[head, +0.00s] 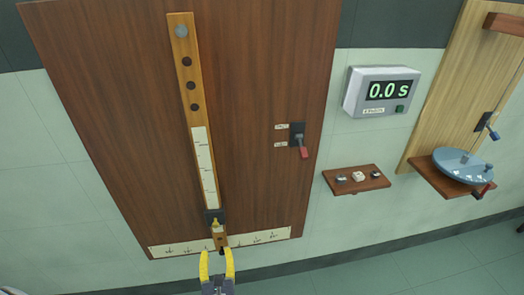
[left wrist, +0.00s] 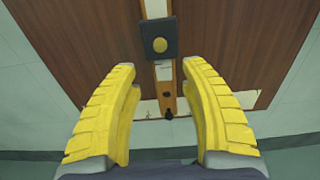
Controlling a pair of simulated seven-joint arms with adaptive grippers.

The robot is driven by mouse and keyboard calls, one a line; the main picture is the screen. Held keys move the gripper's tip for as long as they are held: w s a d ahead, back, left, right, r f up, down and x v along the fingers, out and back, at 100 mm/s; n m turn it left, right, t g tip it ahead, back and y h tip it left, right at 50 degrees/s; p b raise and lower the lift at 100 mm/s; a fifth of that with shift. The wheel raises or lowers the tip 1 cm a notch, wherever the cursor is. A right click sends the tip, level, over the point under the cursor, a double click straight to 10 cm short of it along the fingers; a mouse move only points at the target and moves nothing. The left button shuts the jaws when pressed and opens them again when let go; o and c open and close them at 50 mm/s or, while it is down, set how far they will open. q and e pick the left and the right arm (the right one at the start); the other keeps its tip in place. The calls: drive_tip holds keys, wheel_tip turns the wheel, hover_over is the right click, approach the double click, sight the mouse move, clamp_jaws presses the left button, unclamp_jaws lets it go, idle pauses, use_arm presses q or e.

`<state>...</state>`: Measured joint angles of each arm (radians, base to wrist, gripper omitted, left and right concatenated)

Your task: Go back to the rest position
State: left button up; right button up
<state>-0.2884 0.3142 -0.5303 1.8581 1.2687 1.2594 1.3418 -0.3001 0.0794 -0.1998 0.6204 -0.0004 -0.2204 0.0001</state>
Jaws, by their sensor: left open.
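My left gripper (head: 217,266) has yellow fingers and shows at the bottom of the head view, just below the lower end of the wooden strip (head: 187,103) on the brown board (head: 106,92). In the left wrist view my left gripper (left wrist: 162,108) is open, with its fingers wide apart and nothing held between them. A dark square block with a yellow knob (left wrist: 160,45) lies ahead of the fingers, apart from them. The strip's dark lower tip (left wrist: 168,113) shows in the gap between the fingers; I cannot tell how far off it is. My right gripper is not in view.
A timer (head: 381,92) reading 0.0 s hangs on the pale wall. A switch with a red handle (head: 303,152) sits on the board. A small shelf (head: 357,181) and a blue disc (head: 462,166) are at the right. Open floor (head: 400,270) shows at lower right.

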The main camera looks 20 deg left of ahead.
use_arm(q)
drive_tip(key=w+d+f+m+t+h, duration=0.25)
drive_tip(key=d+f+m+h, duration=0.35)
drive_tip(key=m, duration=1.1)
drive_tip(key=s+d+f+m+g+h, duration=0.1)
drive_tip(key=s+f+m+g+h, duration=0.2)
drive_tip(key=f+m, duration=0.6)
drive_tip(key=s+d+f+m+g+h, duration=0.2)
drive_tip(key=s+f+m, duration=0.2)
drive_tip(key=f+m, duration=0.45)
drive_tip(key=s+a+f+m+g, duration=0.2)
drive_tip(key=s+f+m+g, duration=0.1)
drive_tip(key=s+f, duration=0.5)
drive_tip(key=s+a+f+m+g, duration=0.25)
drive_tip(key=s+f+m, duration=0.2)
drive_tip(key=f, duration=0.55)
drive_tip(key=s+a+f+m+g+y, duration=0.1)
drive_tip(key=s+f+g, duration=0.2)
drive_tip(key=s, duration=0.8)
drive_tip(key=s+a+f+m+g+y, duration=0.1)
drive_tip(key=s+f+m+g, duration=0.1)
drive_tip(key=s+f, duration=0.4)
drive_tip(key=s+g, duration=0.1)
drive_tip(key=s, duration=0.4)
drive_tip(key=shift+y, duration=0.3)
